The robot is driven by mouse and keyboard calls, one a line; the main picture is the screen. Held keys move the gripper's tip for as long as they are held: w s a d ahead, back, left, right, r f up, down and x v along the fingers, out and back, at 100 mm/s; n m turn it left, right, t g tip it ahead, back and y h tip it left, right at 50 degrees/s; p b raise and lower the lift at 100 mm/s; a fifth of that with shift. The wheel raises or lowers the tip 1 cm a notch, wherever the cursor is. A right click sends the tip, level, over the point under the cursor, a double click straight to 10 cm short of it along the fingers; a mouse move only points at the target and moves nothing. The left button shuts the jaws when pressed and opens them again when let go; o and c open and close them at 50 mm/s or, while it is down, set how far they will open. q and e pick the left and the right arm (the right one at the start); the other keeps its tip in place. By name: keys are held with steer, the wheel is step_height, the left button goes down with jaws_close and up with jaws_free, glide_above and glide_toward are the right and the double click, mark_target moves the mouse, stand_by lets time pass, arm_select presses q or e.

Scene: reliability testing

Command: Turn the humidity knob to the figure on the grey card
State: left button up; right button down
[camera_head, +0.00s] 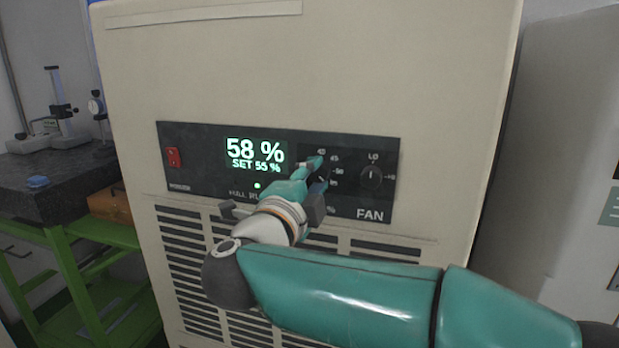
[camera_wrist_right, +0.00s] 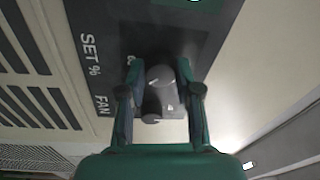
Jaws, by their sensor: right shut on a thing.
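The control panel (camera_head: 215,190) is a black strip on the beige cabinet. Its display (camera_head: 254,153) reads 58 % in large green figures with SET 55 % below. My right gripper (camera_head: 318,172) is at the dial right of the display and hides most of its knob. In the right wrist view, my right gripper (camera_wrist_right: 157,72) is shut on the grey humidity knob (camera_wrist_right: 160,78), one finger on each side. The printed scale shows only in part. I cannot make out a grey card with a figure. My left gripper is not in view.
The fan knob (camera_head: 372,178) is just right of my gripper; it also shows in the right wrist view (camera_wrist_right: 152,118). A red switch (camera_head: 173,157) is at the panel's left. Vent slots (camera_head: 185,250) lie below. A green bench (camera_head: 75,250) with instruments stands left.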

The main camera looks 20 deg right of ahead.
steer(key=shift+f, duration=0.3)
steer(key=c, duration=0.8)
jaws_free()
steer(key=shift+w, duration=0.1)
steer(key=shift+r, duration=0.15)
steer(key=v, duration=1.2)
